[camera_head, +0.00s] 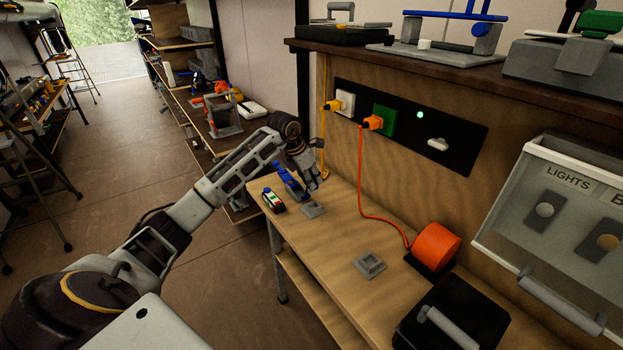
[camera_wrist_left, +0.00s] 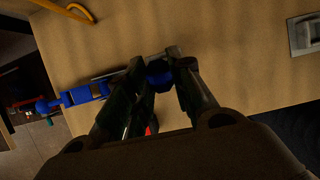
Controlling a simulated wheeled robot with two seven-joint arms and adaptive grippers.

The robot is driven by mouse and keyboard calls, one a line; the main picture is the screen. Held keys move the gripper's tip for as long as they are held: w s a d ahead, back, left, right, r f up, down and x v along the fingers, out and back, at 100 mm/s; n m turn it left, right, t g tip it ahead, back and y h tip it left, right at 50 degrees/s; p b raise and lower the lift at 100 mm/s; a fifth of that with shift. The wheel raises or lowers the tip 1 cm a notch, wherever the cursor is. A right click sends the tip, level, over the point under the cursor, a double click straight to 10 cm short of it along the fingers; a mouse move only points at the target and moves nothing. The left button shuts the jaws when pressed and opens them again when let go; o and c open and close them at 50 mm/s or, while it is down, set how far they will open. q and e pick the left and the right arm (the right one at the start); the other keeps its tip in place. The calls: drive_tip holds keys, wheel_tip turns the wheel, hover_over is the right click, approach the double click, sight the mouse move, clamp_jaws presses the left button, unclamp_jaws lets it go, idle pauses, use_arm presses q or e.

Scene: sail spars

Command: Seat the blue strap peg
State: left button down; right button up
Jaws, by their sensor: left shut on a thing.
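My left gripper (camera_head: 314,184) is over the far end of the wooden bench. In the left wrist view, its fingers (camera_wrist_left: 160,65) are shut on a small blue piece (camera_wrist_left: 158,79), which looks like the blue strap peg; the fingers hide most of it. A longer blue part (camera_head: 288,178) is just left of the gripper, and it also shows in the left wrist view (camera_wrist_left: 85,95). I cannot tell whether it joins the held piece. A grey block (camera_head: 313,210) sits on the bench just below the gripper. My right gripper is not in view.
A second grey block with a square recess (camera_head: 369,265) sits mid-bench. A red, white and green item (camera_head: 272,200) stands near the left edge. An orange reel (camera_head: 435,246) with its cord and a black case (camera_head: 452,318) are nearer. Bare wood (camera_head: 335,235) lies between the blocks.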

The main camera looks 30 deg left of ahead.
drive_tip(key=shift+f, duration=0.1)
use_arm(q)
drive_tip(key=shift+f+b, duration=1.35)
drive_tip(key=shift+f, duration=0.95)
drive_tip(key=shift+r, duration=0.1)
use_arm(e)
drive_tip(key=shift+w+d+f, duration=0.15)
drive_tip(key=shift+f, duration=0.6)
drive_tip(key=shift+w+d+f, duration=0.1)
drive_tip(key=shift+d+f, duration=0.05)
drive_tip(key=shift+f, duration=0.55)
use_arm(q)
drive_tip(key=shift+b, duration=0.3)
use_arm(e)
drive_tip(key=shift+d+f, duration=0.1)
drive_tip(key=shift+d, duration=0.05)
use_arm(q)
drive_tip(key=shift+f, duration=0.45)
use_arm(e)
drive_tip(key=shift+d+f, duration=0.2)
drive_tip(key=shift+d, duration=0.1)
